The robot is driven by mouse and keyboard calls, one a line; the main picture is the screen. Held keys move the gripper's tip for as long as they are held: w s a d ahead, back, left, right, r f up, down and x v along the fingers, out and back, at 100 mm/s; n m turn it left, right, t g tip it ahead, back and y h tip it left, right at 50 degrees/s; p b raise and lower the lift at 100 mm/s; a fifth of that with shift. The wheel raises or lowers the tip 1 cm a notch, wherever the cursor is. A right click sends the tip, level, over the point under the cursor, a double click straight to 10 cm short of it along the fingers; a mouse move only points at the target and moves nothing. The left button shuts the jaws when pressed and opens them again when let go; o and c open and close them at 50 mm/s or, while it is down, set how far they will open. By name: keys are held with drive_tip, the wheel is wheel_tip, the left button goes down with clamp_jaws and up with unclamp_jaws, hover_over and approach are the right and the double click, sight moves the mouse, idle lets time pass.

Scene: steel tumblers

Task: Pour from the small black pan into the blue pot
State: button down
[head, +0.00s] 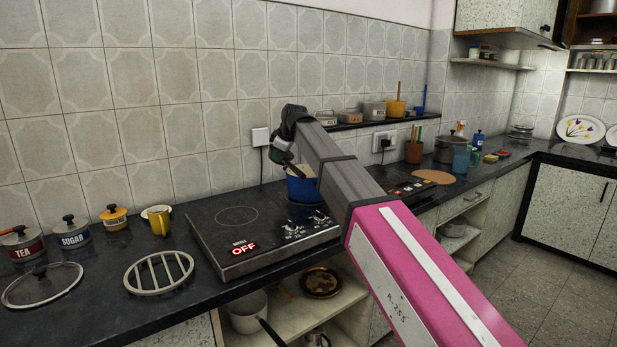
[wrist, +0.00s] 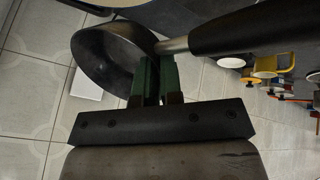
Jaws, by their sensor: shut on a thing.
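The small black pan (wrist: 112,58) fills the upper left of the wrist view, its hollow side partly showing. Its black handle with a steel neck (wrist: 174,46) runs off to the upper right. My gripper (wrist: 153,66) has its green fingers closed on the pan where the neck meets the wall. In the head view the blue pot (head: 300,188) stands at the rear right of the black hob, partly hidden by my arm. My wrist is above and beside the pot there. The pan is mostly hidden by my arm in that view, and I cannot tell what it contains.
The hob (head: 232,240) reads OFF. Left of it are a round trivet (head: 158,271), a glass lid (head: 42,285), a yellow mug (head: 159,219) and canisters (head: 73,232). A shelf (head: 352,126) with tins and a yellow pot is on the wall behind. The hob's front left is clear.

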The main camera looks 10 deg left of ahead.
drive_tip(key=a+f+h+b, duration=0.1)
drive_tip(key=a+f+h, duration=0.2)
drive_tip(key=a+h, duration=0.2)
drive_tip(key=shift+s+f+n+b, duration=0.15)
drive_tip(key=shift+f+n+b, duration=0.2)
drive_tip(key=shift+n+b, duration=0.05)
drive_tip(key=shift+a, duration=0.1)
